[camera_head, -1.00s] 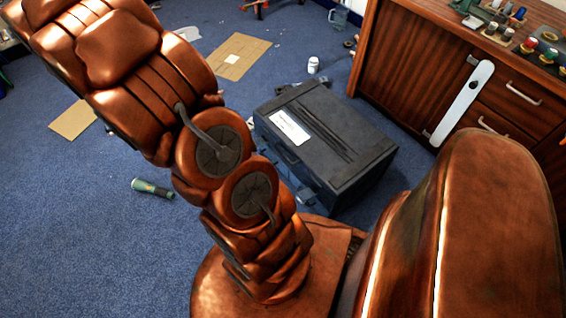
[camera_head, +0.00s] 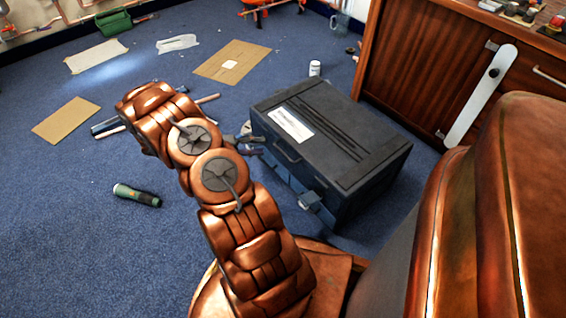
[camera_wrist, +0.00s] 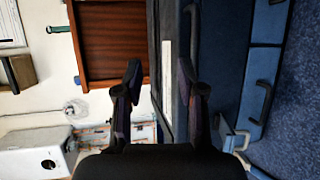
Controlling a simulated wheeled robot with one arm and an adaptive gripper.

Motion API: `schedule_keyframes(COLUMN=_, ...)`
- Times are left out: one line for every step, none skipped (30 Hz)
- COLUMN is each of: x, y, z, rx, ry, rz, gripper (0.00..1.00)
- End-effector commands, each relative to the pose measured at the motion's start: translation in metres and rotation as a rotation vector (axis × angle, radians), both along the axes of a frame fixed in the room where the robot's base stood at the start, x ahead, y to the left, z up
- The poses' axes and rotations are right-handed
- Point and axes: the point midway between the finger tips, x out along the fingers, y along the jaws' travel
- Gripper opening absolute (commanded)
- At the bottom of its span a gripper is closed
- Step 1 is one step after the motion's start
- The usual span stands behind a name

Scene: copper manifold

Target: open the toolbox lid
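The dark grey-blue toolbox (camera_head: 345,130) stands on the carpet with its lid shut; a white label lies on the lid. A latch (camera_head: 310,200) sticks out from its front. In the wrist view the toolbox front (camera_wrist: 232,60) appears sideways at right, with a handle (camera_wrist: 264,98) and a pale latch (camera_wrist: 232,138). My gripper (camera_head: 246,143) is at the toolbox's left end, partly hidden behind my arm. In the wrist view its fingers (camera_wrist: 160,82) are apart, with the lid's edge and label strip seen between them. I cannot tell whether they touch the lid.
A wooden cabinet (camera_head: 425,75) stands behind and right of the toolbox. A green torch (camera_head: 137,195) lies on the carpet at left. Cardboard sheets (camera_head: 66,120) lie farther left. The carpet front left is clear.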

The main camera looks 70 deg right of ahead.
Motion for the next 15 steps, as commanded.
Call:
schedule_keyframes(x=-0.003, y=-0.004, z=-0.024, rx=-0.008, ry=0.007, rz=0.002, gripper=0.39)
schedule_keyframes(x=-0.004, y=-0.005, z=-0.032, rx=-0.013, ry=0.009, rz=0.006, gripper=0.39)
schedule_keyframes(x=-0.005, y=-0.008, z=-0.041, rx=-0.021, ry=0.011, rz=0.009, gripper=0.39)
schedule_keyframes(x=-0.006, y=-0.009, z=-0.047, rx=-0.025, ry=0.013, rz=0.011, gripper=0.39)
schedule_keyframes(x=-0.006, y=-0.01, z=-0.052, rx=-0.029, ry=0.012, rz=0.013, gripper=0.39)
schedule_keyframes(x=-0.007, y=-0.012, z=-0.056, rx=-0.035, ry=0.012, rz=0.015, gripper=0.39)
schedule_keyframes(x=-0.007, y=-0.013, z=-0.059, rx=-0.038, ry=0.012, rz=0.017, gripper=0.39)
schedule_keyframes(x=-0.007, y=-0.014, z=-0.061, rx=-0.041, ry=0.011, rz=0.017, gripper=0.39)
schedule_keyframes(x=-0.008, y=-0.015, z=-0.064, rx=-0.042, ry=0.011, rz=0.018, gripper=0.39)
schedule_keyframes(x=-0.009, y=-0.015, z=-0.065, rx=-0.043, ry=0.012, rz=0.018, gripper=0.39)
schedule_keyframes(x=-0.01, y=-0.016, z=-0.066, rx=-0.043, ry=0.013, rz=0.018, gripper=0.39)
schedule_keyframes(x=-0.013, y=-0.018, z=-0.067, rx=-0.044, ry=0.012, rz=0.018, gripper=0.39)
schedule_keyframes(x=-0.015, y=-0.02, z=-0.068, rx=-0.043, ry=0.013, rz=0.018, gripper=0.39)
schedule_keyframes(x=-0.017, y=-0.022, z=-0.068, rx=-0.043, ry=0.013, rz=0.018, gripper=0.39)
schedule_keyframes(x=-0.022, y=-0.025, z=-0.069, rx=-0.043, ry=0.013, rz=0.018, gripper=0.39)
